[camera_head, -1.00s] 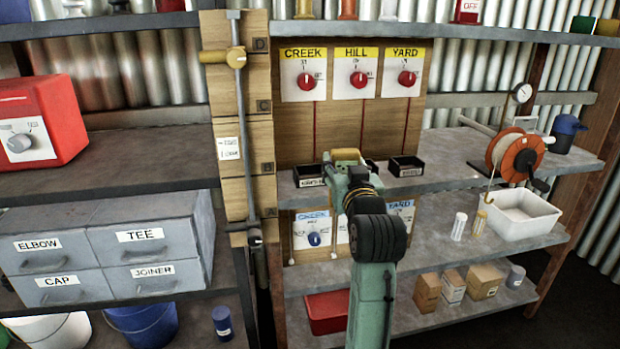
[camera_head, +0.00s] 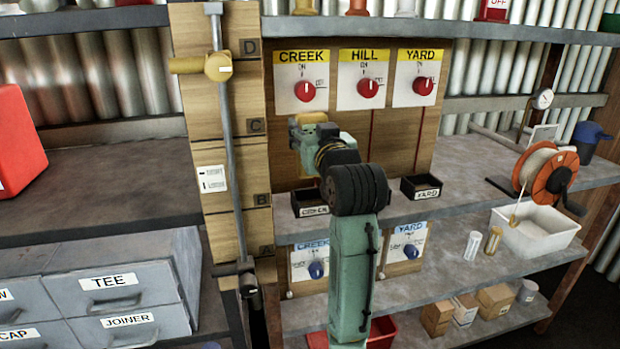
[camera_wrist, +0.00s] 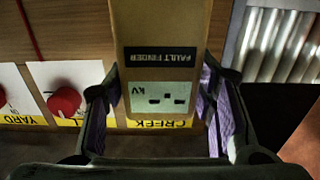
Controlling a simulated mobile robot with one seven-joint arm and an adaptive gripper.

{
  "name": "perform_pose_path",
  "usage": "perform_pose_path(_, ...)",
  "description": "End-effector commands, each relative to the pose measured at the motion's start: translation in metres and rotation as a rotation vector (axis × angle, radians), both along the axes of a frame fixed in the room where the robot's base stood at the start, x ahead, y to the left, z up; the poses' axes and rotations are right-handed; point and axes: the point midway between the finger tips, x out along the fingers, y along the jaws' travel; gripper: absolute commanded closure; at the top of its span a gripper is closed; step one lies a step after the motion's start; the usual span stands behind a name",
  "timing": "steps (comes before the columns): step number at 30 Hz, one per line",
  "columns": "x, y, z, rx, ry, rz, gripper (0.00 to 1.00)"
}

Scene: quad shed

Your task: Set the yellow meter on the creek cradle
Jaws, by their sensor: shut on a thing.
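The yellow meter (camera_wrist: 160,85), a box with a dark FAULT FINDER label and a pale kV display, is between the fingers of my gripper (camera_wrist: 160,125) in the wrist view, appearing upside down. The creek cradle (camera_head: 309,203) is a small black open tray with a white label on the middle shelf.
The yard cradle (camera_head: 421,188) stands to the right; my arm hides the space between the cradles. The wooden board (camera_head: 395,130) with red dials is close behind. A post with a metal rod (camera_head: 229,130) stands left. An orange reel (camera_head: 546,180) and white tub (camera_head: 540,232) are at right.

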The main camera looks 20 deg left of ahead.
Motion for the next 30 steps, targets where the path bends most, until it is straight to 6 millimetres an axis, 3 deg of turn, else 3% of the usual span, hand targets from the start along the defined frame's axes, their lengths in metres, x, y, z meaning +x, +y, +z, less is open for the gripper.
perform_pose_path(3,0.0,0.0,-0.021,-0.001,0.001,0.0,0.83)
perform_pose_path(15,0.0,0.0,-0.068,0.001,0.0,0.0,0.83)
perform_pose_path(29,0.0,0.0,-0.075,0.001,-0.003,0.0,0.83)
perform_pose_path(30,0.0,0.0,-0.074,0.0,-0.002,0.0,0.47)
